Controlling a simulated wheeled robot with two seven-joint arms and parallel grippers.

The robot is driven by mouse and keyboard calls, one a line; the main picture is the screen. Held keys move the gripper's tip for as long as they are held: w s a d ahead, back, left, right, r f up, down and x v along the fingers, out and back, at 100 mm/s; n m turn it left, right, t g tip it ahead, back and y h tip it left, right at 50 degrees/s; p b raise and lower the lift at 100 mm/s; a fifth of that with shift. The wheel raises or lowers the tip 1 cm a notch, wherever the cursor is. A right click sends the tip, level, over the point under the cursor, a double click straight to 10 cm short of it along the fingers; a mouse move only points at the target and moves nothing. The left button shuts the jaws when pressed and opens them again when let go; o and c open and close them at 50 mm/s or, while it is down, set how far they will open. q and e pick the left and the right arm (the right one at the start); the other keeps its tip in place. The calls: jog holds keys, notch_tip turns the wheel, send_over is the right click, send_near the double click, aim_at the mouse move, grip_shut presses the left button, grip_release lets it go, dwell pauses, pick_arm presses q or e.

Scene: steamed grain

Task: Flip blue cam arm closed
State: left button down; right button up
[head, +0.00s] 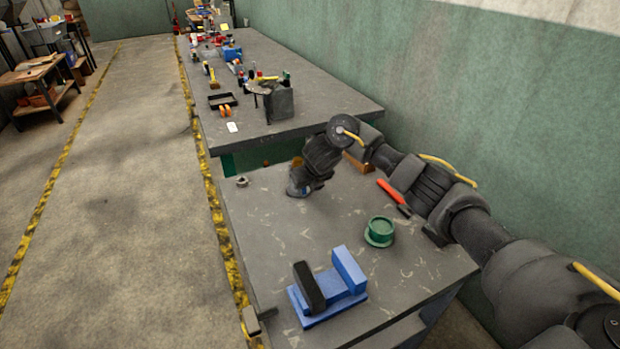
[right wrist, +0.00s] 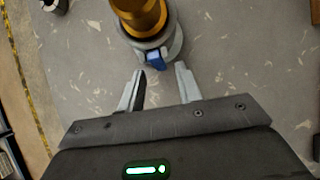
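The blue cam arm (right wrist: 153,58) is a small blue piece on the near side of a round grey base (right wrist: 172,46), in the right wrist view. A brass cylinder (right wrist: 138,14) stands on that base. In the head view the brass part (head: 297,162) and base (head: 294,191) are mostly hidden behind my right wrist. My right gripper (right wrist: 160,71) is open, its two fingers apart with nothing between them. The fingertips are just short of the blue cam arm, one to each side; I cannot tell if they touch anything. My left gripper is out of view.
On the same table are a green round part (head: 380,231), a blue block fixture with a black piece (head: 331,290), a red-handled tool (head: 390,191) and a small metal nut (head: 242,181). A farther bench (head: 320,90) holds several tools. The table's left middle is clear.

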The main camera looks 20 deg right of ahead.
jog(key=p+v, duration=0.3)
jog(key=v, duration=0.5)
jog(key=shift+s+r, duration=0.2)
jog(key=shift+r, duration=0.15)
